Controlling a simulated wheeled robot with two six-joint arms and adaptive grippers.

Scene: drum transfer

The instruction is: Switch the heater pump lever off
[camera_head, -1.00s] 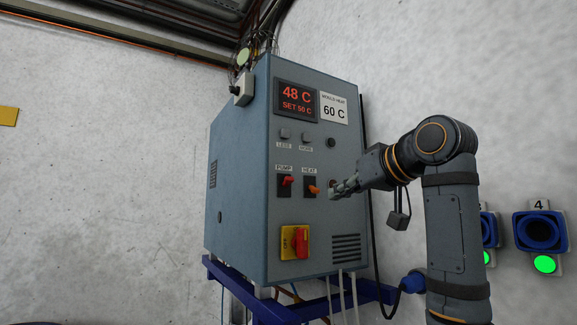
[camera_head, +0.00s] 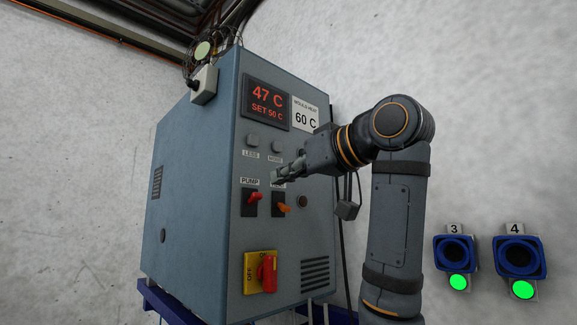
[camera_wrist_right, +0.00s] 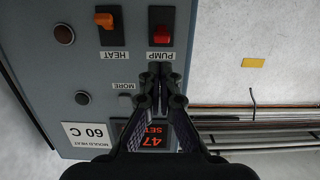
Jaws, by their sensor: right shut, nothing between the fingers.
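The heater is a grey-blue cabinet (camera_head: 190,180). The red pump lever (camera_head: 254,197) sits under the PUMP label, its knob towards the label end of its black plate. It also shows in the upside-down right wrist view (camera_wrist_right: 161,35). The orange heat lever (camera_head: 284,208) is beside it, its knob farther from its label; it also shows in the right wrist view (camera_wrist_right: 104,20). My right gripper (camera_head: 275,179) is shut and empty, just above the levers and partly covering the HEAT label. Its closed fingertips (camera_wrist_right: 161,76) appear near the PUMP label. My left gripper is out of view.
The red display (camera_head: 266,103) reads 47 C, SET 50 C. Below the levers is a red rotary switch (camera_head: 268,272) on a yellow plate. LESS (camera_head: 253,140) and MORE buttons are above. Blue sockets 3 (camera_head: 455,252) and 4 (camera_head: 519,257) are on the right wall.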

